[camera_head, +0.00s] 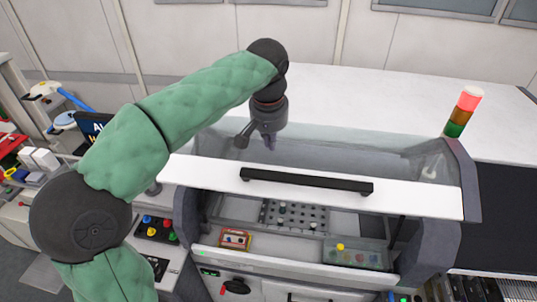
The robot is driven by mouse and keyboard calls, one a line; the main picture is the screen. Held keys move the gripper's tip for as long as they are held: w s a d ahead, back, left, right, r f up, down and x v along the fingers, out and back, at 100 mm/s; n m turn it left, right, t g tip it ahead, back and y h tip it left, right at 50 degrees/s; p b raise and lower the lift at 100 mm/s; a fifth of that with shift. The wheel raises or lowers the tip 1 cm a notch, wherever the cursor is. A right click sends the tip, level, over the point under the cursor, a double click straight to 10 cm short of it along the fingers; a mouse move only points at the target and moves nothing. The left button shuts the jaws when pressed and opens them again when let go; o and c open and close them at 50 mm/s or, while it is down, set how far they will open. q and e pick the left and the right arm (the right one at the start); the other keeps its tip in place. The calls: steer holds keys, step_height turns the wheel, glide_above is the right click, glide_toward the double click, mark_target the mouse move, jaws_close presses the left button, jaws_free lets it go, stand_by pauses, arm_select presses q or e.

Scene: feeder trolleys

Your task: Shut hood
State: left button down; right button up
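The hood (420,200) has a white front panel with a long black handle (306,181) and a see-through part behind it. The hood stands raised, with the machine's inside showing below its front edge. My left gripper (257,141) points down over the see-through part, behind and to the left of the handle, apart from the handle. It is small and dark here, and whether its fingers are open or shut is unclear. I cannot tell whether it touches the hood. My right gripper is out of view.
Inside the machine are a perforated plate (294,215), a cassette-like item (235,239) and a clear box (357,252) with coloured pieces. A red, orange and green signal light (461,111) stands at the right. Shelves with small items are at the left.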

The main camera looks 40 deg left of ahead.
mark_target(267, 158)
arm_select(q)
steer(key=s, duration=0.1)
steer(key=s+d+f, duration=0.1)
steer(key=s, duration=0.1)
steer(key=shift+d+f+p, duration=0.15)
steer(key=shift+f+p, duration=0.05)
steer(key=shift+p, duration=0.15)
steer(key=shift+s+d+f, duration=0.1)
steer(key=shift+d, duration=0.05)
steer(key=shift+d+f, duration=0.1)
steer(key=shift+f, duration=0.1)
steer(key=shift+s+f, duration=0.1)
steer(key=shift+s, duration=0.05)
